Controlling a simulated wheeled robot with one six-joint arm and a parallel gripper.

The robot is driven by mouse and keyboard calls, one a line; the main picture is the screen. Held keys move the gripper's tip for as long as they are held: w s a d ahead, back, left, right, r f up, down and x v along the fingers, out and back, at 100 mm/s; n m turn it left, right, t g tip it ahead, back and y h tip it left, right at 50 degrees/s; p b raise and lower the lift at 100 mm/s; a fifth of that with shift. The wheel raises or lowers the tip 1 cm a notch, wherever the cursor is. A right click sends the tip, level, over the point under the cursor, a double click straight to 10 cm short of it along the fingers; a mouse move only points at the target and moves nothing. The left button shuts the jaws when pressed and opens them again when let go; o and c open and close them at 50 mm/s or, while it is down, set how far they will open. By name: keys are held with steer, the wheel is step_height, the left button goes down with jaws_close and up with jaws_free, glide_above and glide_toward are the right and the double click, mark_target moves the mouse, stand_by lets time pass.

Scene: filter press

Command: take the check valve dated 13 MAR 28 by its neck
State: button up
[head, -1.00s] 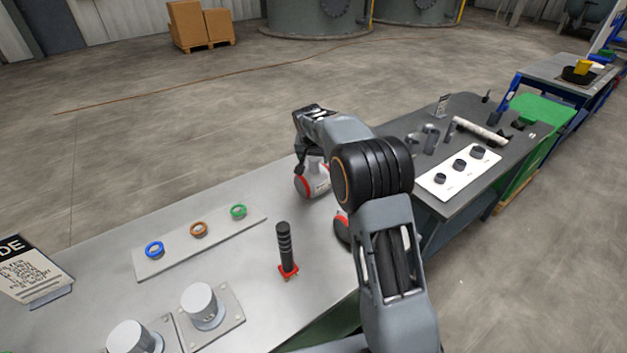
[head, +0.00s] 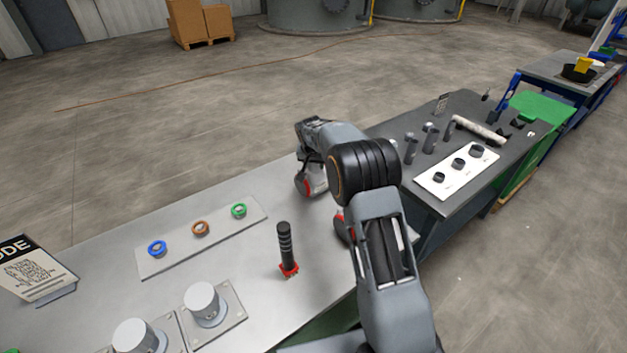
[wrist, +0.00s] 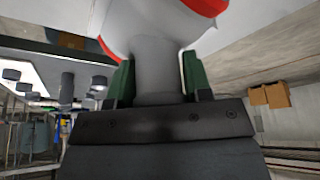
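A check valve (head: 312,179) with a pale grey rounded body and a red band stands at the bench's far edge in the head view. In the wrist view its body (wrist: 165,28) fills the top, and its grey neck (wrist: 158,75) runs down towards my palm. My gripper (wrist: 158,78) has its green fingers on both sides of this neck, with no clear gap. In the head view my gripper (head: 308,158) is above the body, partly hidden by my wrist. A second red and dark valve (head: 341,227) is mostly hidden behind my arm. No date is readable.
A black handled tool with a red base (head: 286,250) stands on the bench. Left of it is a plate (head: 180,252) with blue, brown and green rings. Grey cylinders (head: 204,303) stand in front. A dark table (head: 480,185) with fittings is at right.

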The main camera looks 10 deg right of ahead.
steer(key=c, duration=0.3)
steer(key=shift+c, duration=0.6)
steer(key=shift+r, duration=0.15)
